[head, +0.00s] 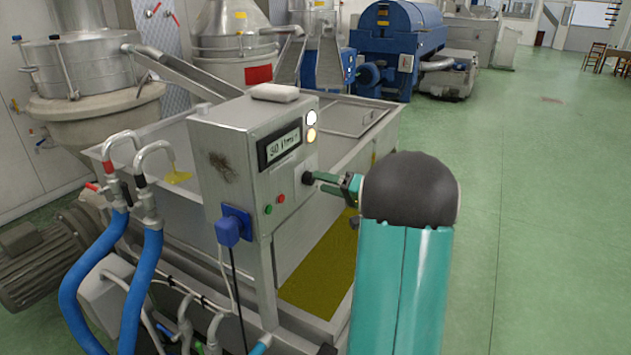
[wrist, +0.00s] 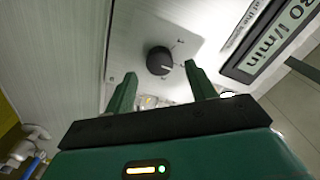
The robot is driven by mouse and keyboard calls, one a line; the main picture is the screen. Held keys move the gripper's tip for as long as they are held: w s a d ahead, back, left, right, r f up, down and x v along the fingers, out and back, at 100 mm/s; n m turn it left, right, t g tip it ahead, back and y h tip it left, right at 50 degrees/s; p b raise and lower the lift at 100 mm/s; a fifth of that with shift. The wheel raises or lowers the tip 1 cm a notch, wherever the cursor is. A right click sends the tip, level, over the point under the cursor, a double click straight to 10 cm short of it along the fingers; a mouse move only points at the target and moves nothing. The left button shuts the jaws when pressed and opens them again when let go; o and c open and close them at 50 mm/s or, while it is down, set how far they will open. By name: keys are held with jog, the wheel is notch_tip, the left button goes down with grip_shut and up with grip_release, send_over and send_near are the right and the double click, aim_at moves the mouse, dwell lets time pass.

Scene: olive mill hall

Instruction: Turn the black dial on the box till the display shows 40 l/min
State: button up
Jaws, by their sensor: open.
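The black dial (wrist: 159,60) sits on the face of the metal box (head: 225,165); a pale pointer mark shows on it, aimed right in the wrist view. It also shows in the head view (head: 308,178), just beside the fingertips. The display (head: 283,146) reads a two-digit number ending in 0, then l/min; its first digit is unclear. The display is cut off at the right of the wrist view (wrist: 272,45). My gripper (wrist: 159,72) is open, with its fingers pointing at the panel and the dial between their tips in the picture. I cannot tell whether they touch it.
Green and red buttons (head: 280,198) sit below the dial, and white and yellow lamps (head: 311,126) above it. A blue plug (head: 234,225) is on the box's side. Blue hoses (head: 140,290) rise at left. Green floor (head: 540,200) is clear at right.

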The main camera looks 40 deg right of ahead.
aim_at(313, 180)
jog(key=shift+x, duration=1.8)
jog(key=shift+c, duration=0.5)
jog(key=c, duration=0.9)
jog(key=m, duration=1.1)
jog(key=shift+f+m, duration=0.1)
jog(key=shift+m, duration=0.3)
jog(key=shift+s, duration=0.1)
